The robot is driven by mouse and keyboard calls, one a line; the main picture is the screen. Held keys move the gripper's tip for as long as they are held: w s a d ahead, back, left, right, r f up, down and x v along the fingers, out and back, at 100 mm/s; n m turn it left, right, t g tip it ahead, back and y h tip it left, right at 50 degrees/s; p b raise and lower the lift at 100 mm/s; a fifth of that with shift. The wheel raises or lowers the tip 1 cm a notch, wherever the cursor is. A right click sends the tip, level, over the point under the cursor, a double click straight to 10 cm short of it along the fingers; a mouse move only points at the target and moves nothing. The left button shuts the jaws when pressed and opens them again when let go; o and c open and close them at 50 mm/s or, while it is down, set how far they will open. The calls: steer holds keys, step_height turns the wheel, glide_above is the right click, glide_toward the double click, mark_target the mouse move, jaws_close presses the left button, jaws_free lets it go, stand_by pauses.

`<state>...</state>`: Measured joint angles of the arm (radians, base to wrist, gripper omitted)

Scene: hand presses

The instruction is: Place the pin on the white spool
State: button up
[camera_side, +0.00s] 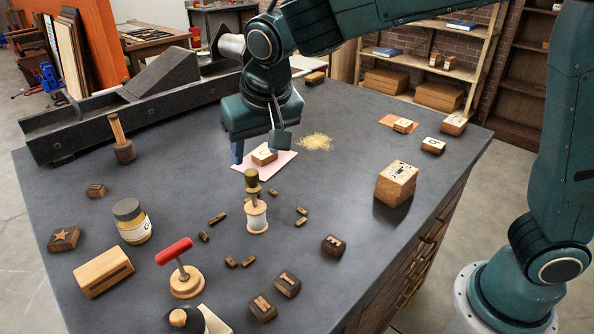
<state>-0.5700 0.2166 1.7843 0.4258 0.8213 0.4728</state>
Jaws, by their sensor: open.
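The white spool (257,221), with pale wooden ends, stands upright near the middle of the table. What looks like the pin (252,181), dark with a wide brass-brown head and a thin shank, stands upright at the spool's top. Its lower end meets the spool's top in the picture; how deep it sits cannot be told. My gripper (261,148) is behind the spool and pin, apart from them, pointing down. Its fingers are spread over a pink sheet (281,165) with a small wooden block (264,156) on it. I see nothing held between the fingers.
A red-handled stamp (178,264), a labelled jar (132,222) and a wooden block (103,273) stand front left. Several small type pieces lie around the spool. A larger wooden block (396,184) is at right. A long dark press (130,110) fills the back left.

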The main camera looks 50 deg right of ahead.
stand_by(0.3)
steer(key=s+d+r, duration=0.3)
steer(key=s+d, duration=0.2)
steer(key=d, duration=0.2)
steer(key=s+d+n, duration=0.1)
steer(key=s+d, duration=0.2)
steer(key=s, duration=0.3)
steer(key=s+d+n+t, duration=0.1)
steer(key=s+d, duration=0.3)
steer(key=s, duration=0.3)
steer(key=s+d+f+n+y, duration=0.1)
steer(key=s+d, duration=0.2)
steer(key=s, duration=0.3)
steer(key=shift+s+d, duration=0.25)
steer(key=shift+s, duration=0.05)
